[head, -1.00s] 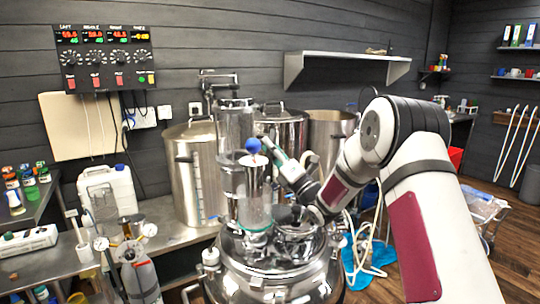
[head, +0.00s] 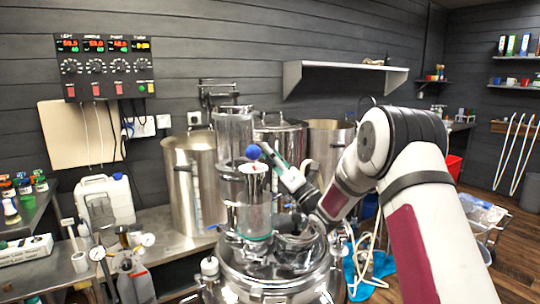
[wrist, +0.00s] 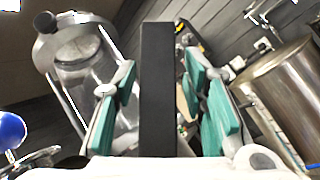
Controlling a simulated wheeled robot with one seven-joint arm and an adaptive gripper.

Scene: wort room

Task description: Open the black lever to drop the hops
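A black bar, apparently the black lever (wrist: 158,90), stands upright in the middle of the wrist view, between the teal finger pads of my gripper (wrist: 160,90). Narrow gaps show beside the bar, so the pads do not look clamped on it. In the head view my gripper (head: 268,155) reaches in from the right, by the clear hop column (head: 235,130) above the steel kettle (head: 270,285). The lever cannot be made out there. A blue ball knob (head: 253,152) is just left of the fingertips; it also shows in the wrist view (wrist: 10,130).
Steel pots (head: 190,185) stand behind the column. A control panel (head: 104,76) and a wall shelf (head: 345,70) are on the back wall. A white jug (head: 105,200) and a gauge-fitted bottle (head: 130,270) are at left. Hoses (head: 370,255) hang at right of the kettle.

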